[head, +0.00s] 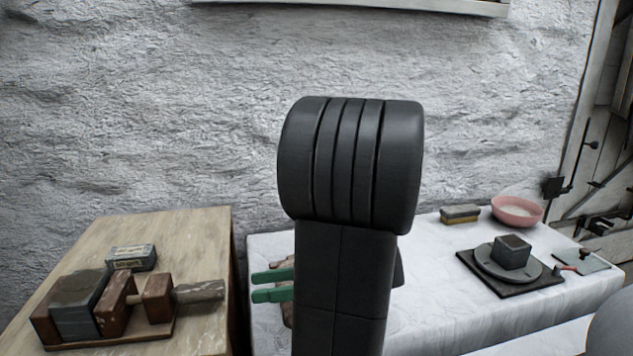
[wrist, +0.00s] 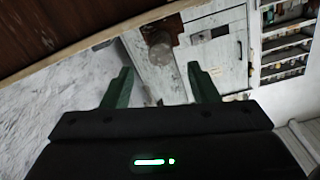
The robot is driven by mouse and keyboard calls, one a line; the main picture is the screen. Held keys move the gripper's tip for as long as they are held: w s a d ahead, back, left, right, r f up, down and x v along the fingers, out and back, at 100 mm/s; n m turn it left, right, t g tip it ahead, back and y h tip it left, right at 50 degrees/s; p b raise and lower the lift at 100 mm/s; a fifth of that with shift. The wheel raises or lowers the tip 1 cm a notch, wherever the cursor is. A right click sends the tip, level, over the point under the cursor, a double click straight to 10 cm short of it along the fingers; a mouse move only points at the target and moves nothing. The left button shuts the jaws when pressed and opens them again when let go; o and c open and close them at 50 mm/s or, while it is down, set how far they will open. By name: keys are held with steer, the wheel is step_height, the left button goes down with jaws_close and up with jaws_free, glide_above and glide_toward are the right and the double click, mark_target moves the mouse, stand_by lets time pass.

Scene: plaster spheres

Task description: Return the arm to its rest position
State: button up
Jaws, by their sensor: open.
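My gripper (head: 272,285) shows in the head view as two green fingers pointing left, level with the near left part of the white bench. The dark upright arm link in front hides the rest of it. In the wrist view my gripper (wrist: 162,88) has its two green fingers spread apart with nothing between them. Behind the fingers is a pale cabinet front, seen at a tilt.
A wooden table (head: 205,240) at left bears a clamp-like wooden block (head: 155,297) and a small grey block (head: 132,258). The white bench (head: 440,300) bears a turntable (head: 497,268) with a dark cube (head: 513,250), a pink bowl (head: 517,213) and a sponge-like block (head: 460,214).

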mark_target(195, 294)
steer(key=b+x, duration=0.3)
steer(key=x, duration=0.9)
steer(key=shift+a, duration=0.15)
